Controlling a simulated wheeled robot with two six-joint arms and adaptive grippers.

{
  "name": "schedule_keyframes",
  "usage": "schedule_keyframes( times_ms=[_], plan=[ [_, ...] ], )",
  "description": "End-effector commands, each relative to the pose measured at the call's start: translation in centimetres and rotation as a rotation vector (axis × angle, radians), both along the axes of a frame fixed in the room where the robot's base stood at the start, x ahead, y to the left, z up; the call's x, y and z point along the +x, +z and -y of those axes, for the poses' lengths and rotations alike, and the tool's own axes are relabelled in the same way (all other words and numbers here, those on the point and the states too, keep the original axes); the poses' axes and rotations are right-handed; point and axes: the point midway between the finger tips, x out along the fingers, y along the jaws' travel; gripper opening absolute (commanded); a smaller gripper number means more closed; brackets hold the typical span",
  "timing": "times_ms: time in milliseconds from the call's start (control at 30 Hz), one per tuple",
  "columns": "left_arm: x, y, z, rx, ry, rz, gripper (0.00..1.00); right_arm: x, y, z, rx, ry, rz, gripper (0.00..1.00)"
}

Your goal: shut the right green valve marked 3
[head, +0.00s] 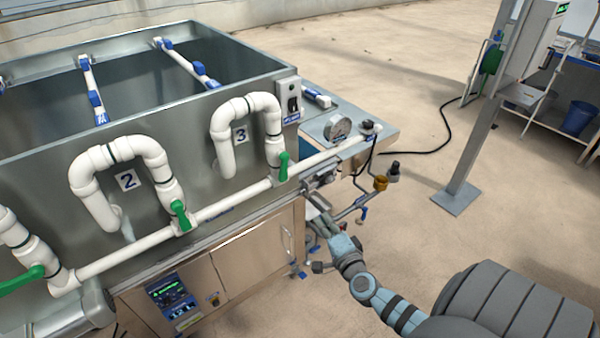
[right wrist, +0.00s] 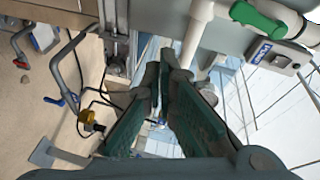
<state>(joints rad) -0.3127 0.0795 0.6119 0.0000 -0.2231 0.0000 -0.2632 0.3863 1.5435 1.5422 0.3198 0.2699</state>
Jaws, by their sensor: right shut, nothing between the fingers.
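The green valve handle of loop 3 (head: 283,166) sits at the foot of the right white pipe loop, beside the plate marked 3 (head: 240,135). The handle stands nearly upright, along the loop's descending leg and across the long lower pipe. My right gripper (head: 314,204) is below and to the right of it, by the tank's corner, apart from the handle. In the right wrist view its fingers (right wrist: 165,62) meet at their tips, shut and empty. A green handle (right wrist: 265,19) shows there at the upper right. My left gripper is out of view.
Valve 2's green handle (head: 180,215) is to the left, with another green handle (head: 22,280) farther left. A pressure gauge (head: 338,127), hoses and a brass-coloured fitting (head: 380,183) crowd the right corner. Open floor lies to the right.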

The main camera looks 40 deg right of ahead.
Motion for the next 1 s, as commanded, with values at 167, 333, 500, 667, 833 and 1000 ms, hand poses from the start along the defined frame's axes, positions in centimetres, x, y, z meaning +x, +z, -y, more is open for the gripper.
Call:
schedule_keyframes(
  times_ms=[167, 333, 500, 667, 833, 1000],
  plan=[
    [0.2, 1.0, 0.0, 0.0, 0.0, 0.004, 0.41, 1.6, 7.7, 1.1, 0.286, -0.078, 0.205, 0.0],
    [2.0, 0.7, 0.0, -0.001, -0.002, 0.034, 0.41, 3.4, 7.5, 1.7, 0.302, -0.083, 0.212, 0.0],
    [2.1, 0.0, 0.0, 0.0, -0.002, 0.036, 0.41, 6.7, 7.3, 3.0, 0.3, -0.084, 0.212, 0.0],
    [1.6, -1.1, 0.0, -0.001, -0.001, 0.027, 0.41, 10.0, 7.0, 4.2, 0.3, -0.083, 0.211, 0.0],
    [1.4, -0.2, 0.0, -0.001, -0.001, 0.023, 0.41, 10.8, 7.6, 2.3, 0.305, -0.081, 0.208, 0.0],
    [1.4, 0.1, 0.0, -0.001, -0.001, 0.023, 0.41, 10.8, 7.8, 0.7, 0.301, -0.081, 0.207, 0.0]
  ],
)
